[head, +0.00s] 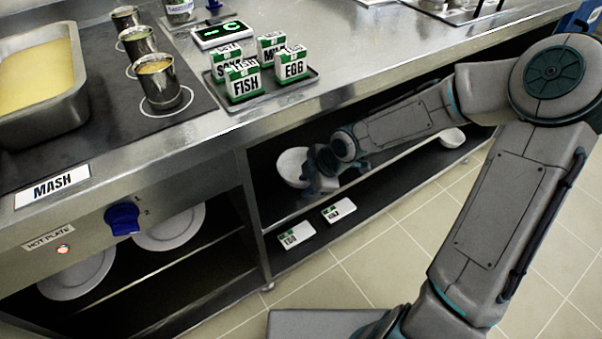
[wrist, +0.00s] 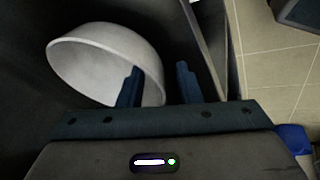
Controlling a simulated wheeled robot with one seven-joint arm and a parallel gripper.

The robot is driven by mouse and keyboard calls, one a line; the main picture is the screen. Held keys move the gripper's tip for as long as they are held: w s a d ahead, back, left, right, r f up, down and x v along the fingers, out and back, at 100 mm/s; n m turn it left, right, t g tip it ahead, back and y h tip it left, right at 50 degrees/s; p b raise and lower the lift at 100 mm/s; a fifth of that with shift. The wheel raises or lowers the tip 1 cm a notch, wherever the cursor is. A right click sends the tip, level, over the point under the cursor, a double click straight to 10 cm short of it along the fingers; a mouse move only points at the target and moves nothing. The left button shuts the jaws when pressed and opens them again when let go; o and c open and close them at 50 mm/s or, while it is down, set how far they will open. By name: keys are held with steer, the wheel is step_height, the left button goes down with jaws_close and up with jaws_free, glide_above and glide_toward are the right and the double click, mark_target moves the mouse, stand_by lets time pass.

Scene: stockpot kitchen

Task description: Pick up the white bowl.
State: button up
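A white bowl (head: 290,165) stands on the shelf under the counter, left of my gripper (head: 312,188) in the head view. In the wrist view the bowl (wrist: 85,65) is large and close, its opening partly facing the camera. My gripper (wrist: 159,84) is open. Its left finger overlaps the bowl, and its right finger is past the bowl's right side. Part of the bowl's side lies between the fingers. I cannot tell whether either finger touches it. The left finger hides a part of the bowl.
A second white bowl (head: 452,138) is farther right on the shelf. Two labelled cartons (head: 297,235) lie on the lower shelf. White plates (head: 170,228) are on the left. The counter edge (head: 350,84) is above my gripper. A tray (head: 262,96) of cartons and metal cans stand on top.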

steer(key=shift+c, duration=0.2)
jaws_close()
steer(key=shift+r, duration=0.1)
